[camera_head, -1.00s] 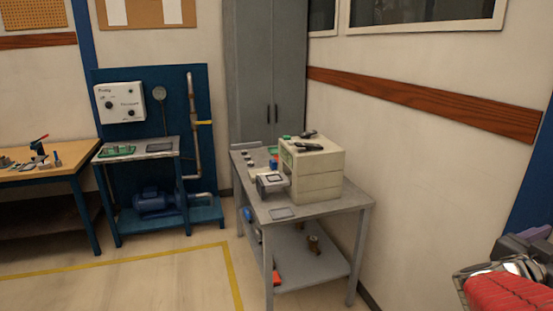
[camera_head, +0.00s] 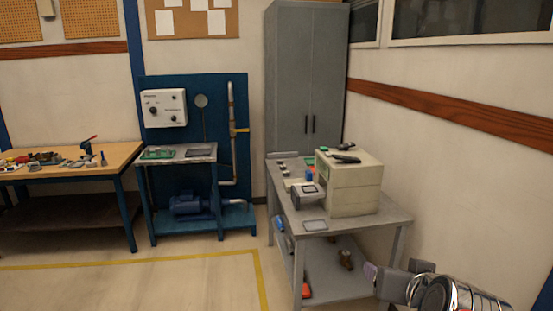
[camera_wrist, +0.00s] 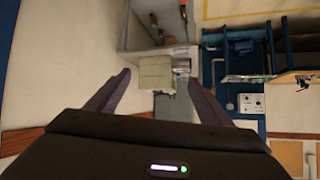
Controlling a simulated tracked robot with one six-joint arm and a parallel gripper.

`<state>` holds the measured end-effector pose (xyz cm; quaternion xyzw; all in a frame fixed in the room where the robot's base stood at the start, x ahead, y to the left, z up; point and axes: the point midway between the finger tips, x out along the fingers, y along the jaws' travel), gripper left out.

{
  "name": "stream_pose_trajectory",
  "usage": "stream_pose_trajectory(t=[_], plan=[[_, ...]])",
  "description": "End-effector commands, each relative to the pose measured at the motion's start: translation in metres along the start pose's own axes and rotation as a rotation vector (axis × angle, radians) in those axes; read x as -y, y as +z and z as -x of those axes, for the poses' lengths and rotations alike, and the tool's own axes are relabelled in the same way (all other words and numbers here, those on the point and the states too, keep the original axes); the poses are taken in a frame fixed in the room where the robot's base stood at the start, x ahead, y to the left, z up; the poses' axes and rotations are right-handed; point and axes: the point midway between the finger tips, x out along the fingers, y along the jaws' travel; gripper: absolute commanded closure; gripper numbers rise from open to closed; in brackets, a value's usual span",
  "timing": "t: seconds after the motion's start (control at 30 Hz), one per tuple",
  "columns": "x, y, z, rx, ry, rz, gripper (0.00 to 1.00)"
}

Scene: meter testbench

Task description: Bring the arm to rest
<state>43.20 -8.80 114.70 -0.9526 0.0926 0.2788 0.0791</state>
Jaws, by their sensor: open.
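My arm (camera_head: 455,294) shows at the lower right of the head view as shiny metal and grey parts, in front of the right wall. In the wrist view my gripper (camera_wrist: 159,78) has its two dark fingers spread wide apart, with nothing between them. The wrist view shows the room upside down, with the meter bench and its cream box beyond the fingers.
A grey bench (camera_head: 284,211) carries a cream box (camera_head: 352,190) and a meter (camera_head: 307,193). Behind stand a grey cabinet (camera_head: 290,80) and a blue pump stand (camera_head: 155,95). A wooden workbench (camera_head: 70,175) is at left. The floor (camera_head: 130,285) in front is clear.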

Motion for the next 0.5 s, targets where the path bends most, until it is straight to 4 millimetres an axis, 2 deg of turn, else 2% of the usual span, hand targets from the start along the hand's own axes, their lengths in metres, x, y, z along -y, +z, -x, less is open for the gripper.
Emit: stream_pose_trajectory(t=[0.03, 0.1, 0.2, 0.4, 0.5], plan=[[0.015, 0.013, 0.007, 0.046, -0.033, 0.025, 0.27], [0.031, 0.033, 0.016, 0.118, -0.067, 0.057, 0.27], [0.046, 0.062, 0.032, 0.221, -0.098, 0.103, 0.27], [0.056, 0.114, 0.068, 0.411, -0.105, 0.193, 0.27], [0.053, 0.130, 0.081, 0.471, -0.091, 0.221, 0.27]])
